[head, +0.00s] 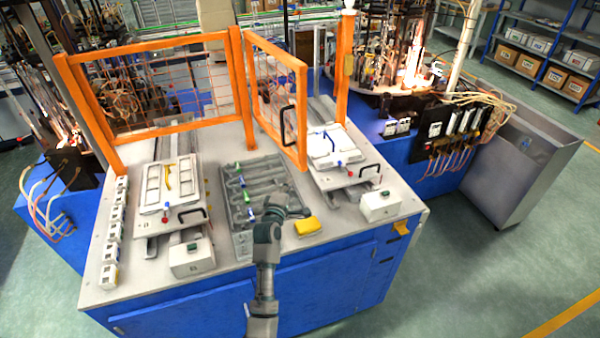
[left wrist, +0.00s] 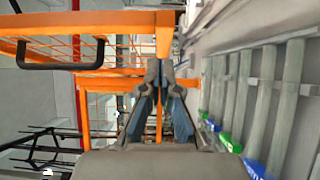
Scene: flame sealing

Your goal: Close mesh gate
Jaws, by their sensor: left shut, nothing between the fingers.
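The orange mesh gate (head: 275,95) stands ajar. Its hinge side is by the middle orange post (head: 241,90), and its free edge is swung out toward me, apart from the right orange post (head: 343,68). Its black handle (head: 288,126) faces the right side of the panel. In the left wrist view, the gate frame (left wrist: 163,32) and handle (left wrist: 60,54) show at the upper left. My left gripper (head: 294,198) is low over the table, in front of and below the gate. Its fingers (left wrist: 158,68) are together and empty. My right gripper is not in view.
A fixed orange mesh panel (head: 160,88) stands left of the gate. A white fixture (head: 345,150) is at right, with a yellow block (head: 308,226) and white box (head: 380,206) nearer.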

